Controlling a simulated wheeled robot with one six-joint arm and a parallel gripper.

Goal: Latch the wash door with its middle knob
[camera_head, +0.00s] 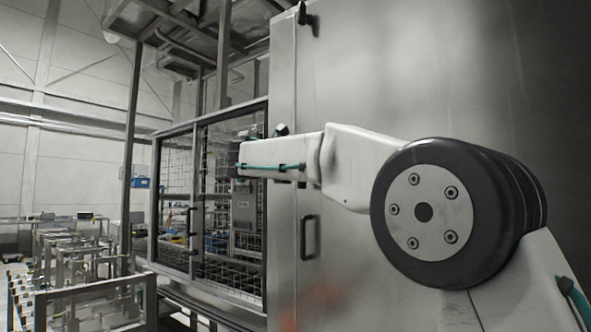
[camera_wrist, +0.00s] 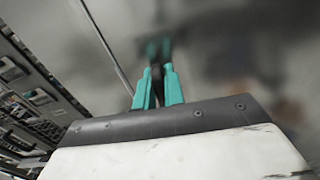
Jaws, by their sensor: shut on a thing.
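The wash door (camera_head: 385,70) is a large, smooth grey metal panel behind my arm, and it looks flush with its frame. The middle knob (camera_head: 282,129) is a small dark piece near the door's left edge, mostly hidden behind my wrist in the head view. My gripper's two teal fingers (camera_wrist: 158,82) are close together in the wrist view, shut on a dark piece that appears to be this knob. The grip itself is hidden in the head view. How far the knob is turned cannot be told.
Another dark knob (camera_head: 306,17) sits higher near the same door edge. A dark pull handle (camera_head: 309,237) is below my wrist.

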